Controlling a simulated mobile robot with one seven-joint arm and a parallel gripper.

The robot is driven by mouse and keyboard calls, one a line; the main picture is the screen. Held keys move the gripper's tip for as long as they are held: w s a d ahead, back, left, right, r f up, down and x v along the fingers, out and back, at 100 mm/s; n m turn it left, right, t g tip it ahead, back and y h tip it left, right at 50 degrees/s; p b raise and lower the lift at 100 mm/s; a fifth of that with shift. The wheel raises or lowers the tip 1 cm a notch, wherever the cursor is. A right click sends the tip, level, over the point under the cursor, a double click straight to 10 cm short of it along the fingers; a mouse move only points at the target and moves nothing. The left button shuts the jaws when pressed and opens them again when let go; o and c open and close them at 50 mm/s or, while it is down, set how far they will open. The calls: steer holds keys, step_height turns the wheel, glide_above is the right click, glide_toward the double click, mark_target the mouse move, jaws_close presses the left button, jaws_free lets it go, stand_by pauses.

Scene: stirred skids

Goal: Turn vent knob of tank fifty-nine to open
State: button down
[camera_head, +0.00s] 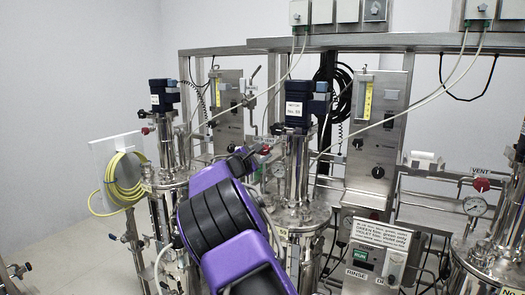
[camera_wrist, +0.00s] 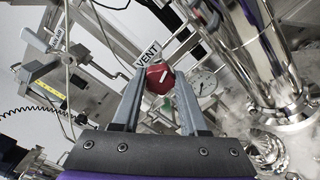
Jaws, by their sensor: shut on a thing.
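The vent knob (camera_wrist: 160,78) is red with a short white bar on its face, seen tilted in the wrist view. A "VENT" label (camera_wrist: 147,53) is just beyond it. My gripper (camera_wrist: 160,88) has one finger on each side of the knob and is shut on it. In the head view, my purple and black arm reaches up to my gripper (camera_head: 255,155), beside tank fifty-nine (camera_head: 302,215). A bit of the red knob (camera_head: 265,150) shows there; the arm hides much of the area around it.
A round gauge (camera_wrist: 204,83) sits close to the knob on the right. A steel column (camera_wrist: 255,50) stands right of my gripper. Another tank with a red vent knob (camera_head: 481,185) is at the right. A yellow hose coil (camera_head: 122,180) hangs at left.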

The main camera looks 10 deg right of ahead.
stand_by(0.5)
steer(key=shift+c, duration=2.2)
jaws_free()
steer(key=b+v, duration=0.1)
steer(key=v, duration=1.6)
steer(key=shift+s, duration=0.15)
steer(key=shift+a+r, duration=0.1)
